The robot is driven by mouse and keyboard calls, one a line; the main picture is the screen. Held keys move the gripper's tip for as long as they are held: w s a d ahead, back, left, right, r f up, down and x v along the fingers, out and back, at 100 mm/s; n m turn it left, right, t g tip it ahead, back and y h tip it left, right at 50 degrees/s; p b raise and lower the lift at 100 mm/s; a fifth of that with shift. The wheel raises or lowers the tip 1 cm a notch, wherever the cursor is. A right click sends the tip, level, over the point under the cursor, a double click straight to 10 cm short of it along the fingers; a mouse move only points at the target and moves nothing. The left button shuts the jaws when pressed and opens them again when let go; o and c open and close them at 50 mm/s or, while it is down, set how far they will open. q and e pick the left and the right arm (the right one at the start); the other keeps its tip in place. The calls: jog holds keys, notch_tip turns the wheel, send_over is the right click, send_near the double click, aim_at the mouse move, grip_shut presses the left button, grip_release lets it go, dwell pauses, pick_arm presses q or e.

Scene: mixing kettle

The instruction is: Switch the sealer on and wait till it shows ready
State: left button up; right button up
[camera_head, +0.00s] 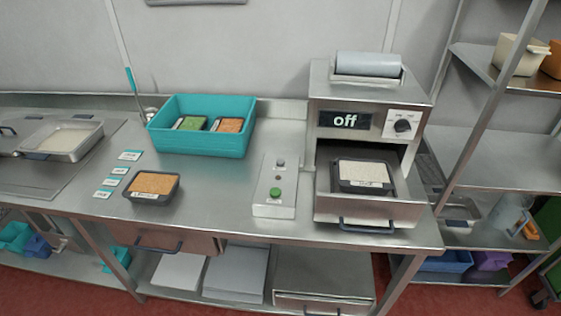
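The sealer (323,92) is a steel machine at the right of the steel counter, with a film roll (367,64) on top. Its display (345,120) reads "off". A black rotary knob (403,125) sits on a white plate right of the display. The sealer's drawer (349,209) is pulled out and holds a black tray of pale food (365,174). Left of the sealer is a control box (264,190) with a green button (275,192) and a grey button near its top. Neither of my grippers shows in this view.
A teal crate (200,148) holding trays of green and orange food stands at the back of the counter. A tray of orange food (153,184) and several labels lie at the left. A hob pan (62,138) is far left, a shelf rack (500,155) right.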

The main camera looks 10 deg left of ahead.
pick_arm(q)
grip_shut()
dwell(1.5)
